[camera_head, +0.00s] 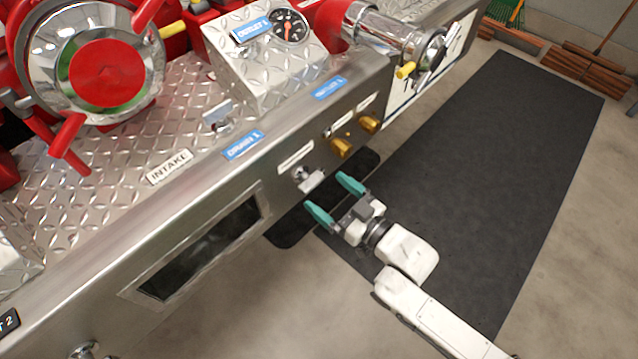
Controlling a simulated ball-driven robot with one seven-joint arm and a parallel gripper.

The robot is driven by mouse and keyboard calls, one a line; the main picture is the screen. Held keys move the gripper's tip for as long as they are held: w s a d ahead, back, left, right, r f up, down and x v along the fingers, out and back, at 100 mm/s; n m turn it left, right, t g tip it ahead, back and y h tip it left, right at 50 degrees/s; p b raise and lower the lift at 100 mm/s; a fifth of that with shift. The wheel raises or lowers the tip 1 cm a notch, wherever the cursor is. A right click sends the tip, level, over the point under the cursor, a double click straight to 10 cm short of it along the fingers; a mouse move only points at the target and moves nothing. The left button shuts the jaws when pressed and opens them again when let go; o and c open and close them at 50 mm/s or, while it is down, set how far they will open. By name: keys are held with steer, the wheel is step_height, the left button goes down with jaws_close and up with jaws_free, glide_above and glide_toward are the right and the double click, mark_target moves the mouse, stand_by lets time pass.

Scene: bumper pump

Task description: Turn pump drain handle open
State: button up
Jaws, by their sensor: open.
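A small chrome handle (311,180) sticks out from the front face of the steel pump panel, below a white label (296,156) too small to read. It looks like the pump drain handle, but I cannot confirm this from the label. My gripper (335,198) has teal fingertips spread apart, just in front of the handle. The fingers point toward the panel, with the handle's outer end near the gap between them. The gripper is open and holds nothing. I see no clear contact with the handle.
Brass knobs (341,148) sit on the panel right of the handle. A dark recessed opening (205,250) lies left of it. A chrome outlet valve (425,50) juts out at the upper right. A black mat (480,150) covers clear floor on the right.

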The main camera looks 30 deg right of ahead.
mark_target(316, 186)
steer(key=shift+x, duration=2)
steer(key=shift+a, duration=0.1)
steer(key=c, duration=1)
steer(key=n, duration=0.4)
steer(key=shift+a+n, duration=0.1)
steer(key=shift+n, duration=0.3)
steer(key=shift+c, duration=0.2)
steer(key=o, duration=1)
steer(key=shift+o, duration=0.2)
